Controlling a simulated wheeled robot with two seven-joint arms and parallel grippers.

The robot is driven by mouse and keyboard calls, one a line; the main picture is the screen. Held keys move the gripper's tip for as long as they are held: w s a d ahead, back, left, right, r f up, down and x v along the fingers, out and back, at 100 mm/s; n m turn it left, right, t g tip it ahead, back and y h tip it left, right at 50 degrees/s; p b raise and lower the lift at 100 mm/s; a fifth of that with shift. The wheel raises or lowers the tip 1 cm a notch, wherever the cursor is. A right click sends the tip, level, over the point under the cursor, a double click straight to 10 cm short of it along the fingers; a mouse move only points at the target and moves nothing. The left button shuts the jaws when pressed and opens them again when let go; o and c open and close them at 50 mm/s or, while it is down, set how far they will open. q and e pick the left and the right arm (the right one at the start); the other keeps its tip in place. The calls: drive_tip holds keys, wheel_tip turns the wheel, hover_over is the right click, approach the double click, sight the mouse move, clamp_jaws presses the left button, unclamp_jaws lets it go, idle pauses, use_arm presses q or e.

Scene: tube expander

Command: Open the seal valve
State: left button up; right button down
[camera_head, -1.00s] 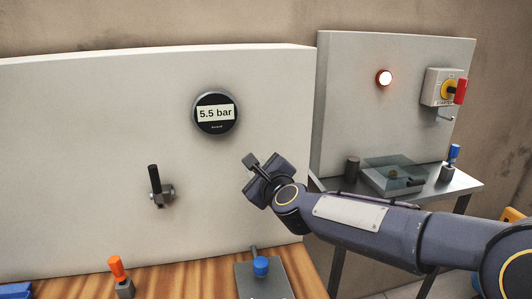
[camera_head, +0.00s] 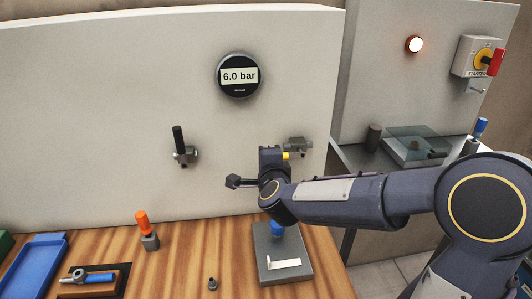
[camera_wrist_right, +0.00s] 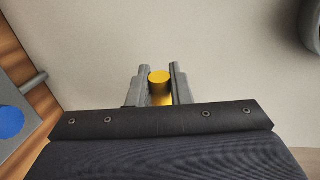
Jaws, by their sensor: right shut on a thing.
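A grey metal valve (camera_head: 299,146) is mounted on the pale wall panel, near its right edge. A yellow handle (camera_head: 287,156) shows beside it, partly hidden by my right gripper (camera_head: 281,155). In the right wrist view the round end of the yellow handle (camera_wrist_right: 160,77) sits between the two fingers of my right gripper (camera_wrist_right: 159,84), which is shut on it. A second valve (camera_head: 184,154) with an upright black handle is on the panel further left. I cannot tell from a label which one is the seal valve. My left gripper is out of view.
A round gauge (camera_head: 239,76) reads 6.0 bar. On the wooden bench are an orange-handled tool (camera_head: 142,224), a blue-knobbed fixture (camera_head: 285,265), a blue tray (camera_head: 32,262) and a blue-handled tool (camera_head: 92,277).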

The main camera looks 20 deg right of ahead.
drive_tip(key=shift+f+n, duration=0.3)
drive_tip(key=shift+f, duration=0.1)
drive_tip(key=c, duration=1.3)
unclamp_jaws()
drive_tip(key=shift+c, duration=0.2)
drive_tip(key=shift+r, duration=0.1)
drive_tip(key=v, duration=0.8)
drive_tip(key=shift+a, duration=0.1)
